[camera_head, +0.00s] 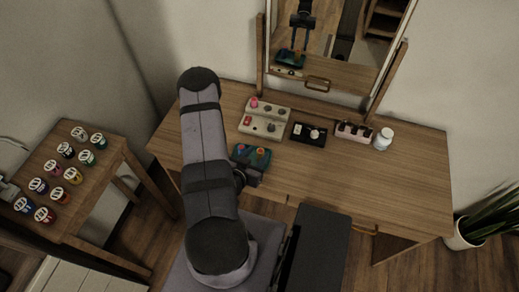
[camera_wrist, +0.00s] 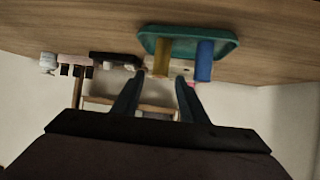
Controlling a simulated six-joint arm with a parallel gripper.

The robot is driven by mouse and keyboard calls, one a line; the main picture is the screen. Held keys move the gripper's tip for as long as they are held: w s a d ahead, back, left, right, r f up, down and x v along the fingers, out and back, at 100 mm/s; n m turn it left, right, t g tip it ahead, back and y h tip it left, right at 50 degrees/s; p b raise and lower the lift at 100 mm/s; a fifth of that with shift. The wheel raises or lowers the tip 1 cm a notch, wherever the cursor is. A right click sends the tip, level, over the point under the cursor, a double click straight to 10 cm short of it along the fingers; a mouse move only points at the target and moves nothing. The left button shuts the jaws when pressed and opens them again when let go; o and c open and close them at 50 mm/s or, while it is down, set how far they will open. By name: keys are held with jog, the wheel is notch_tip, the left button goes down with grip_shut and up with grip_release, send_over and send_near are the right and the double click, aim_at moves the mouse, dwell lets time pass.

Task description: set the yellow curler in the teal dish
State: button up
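The teal dish (camera_head: 265,164) lies on the vanity table close to my gripper; it shows at the top of the wrist view (camera_wrist: 228,38), where the picture is upside down. The yellow curler (camera_wrist: 162,57) stands on end in the dish, beside a blue curler (camera_wrist: 204,62). In the wrist view my gripper (camera_wrist: 160,76) is open, its two fingers apart on either side of the yellow curler's line, with gaps visible on both sides. I cannot tell how far the fingertips reach along the curler. In the head view my arm hides part of the dish's surroundings.
A pale tray with several small items (camera_head: 263,119), a black tray (camera_head: 309,134), a pale holder (camera_head: 353,132) and a white jar (camera_head: 382,139) stand behind the dish. A mirror (camera_head: 330,45) rises behind them. A side table (camera_head: 100,188) holds several jars. The table's right side is clear.

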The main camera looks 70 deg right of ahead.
jog(key=shift+p+v, duration=0.35)
jog(key=shift+v, duration=1.4)
jog(key=w+a+n+t+y, duration=0.2)
jog(key=w, duration=0.5)
jog(key=w+a+n+t+y, duration=0.1)
jog(key=w+a+t+y, duration=0.1)
jog(key=w, duration=0.5)
jog(key=w+a+r+n+t+y, duration=0.1)
jog(key=w+a+r+n+y, duration=0.3)
jog(key=w+a, duration=0.55)
jog(key=a+r+n+y, duration=0.2)
jog(key=a+r+n, duration=0.15)
jog(key=a, duration=0.35)
jog(key=a+r+n+y, duration=0.2)
jog(key=a+r+n, duration=0.15)
jog(key=a, duration=0.45)
jog(key=s+a+r+n+g, duration=0.3)
jog(key=s+a+r+n, duration=0.2)
jog(key=s+a+r, duration=0.1)
jog(key=shift+s+r+g, duration=0.4)
jog(key=shift+s+r, duration=0.2)
jog(key=shift+s, duration=0.4)
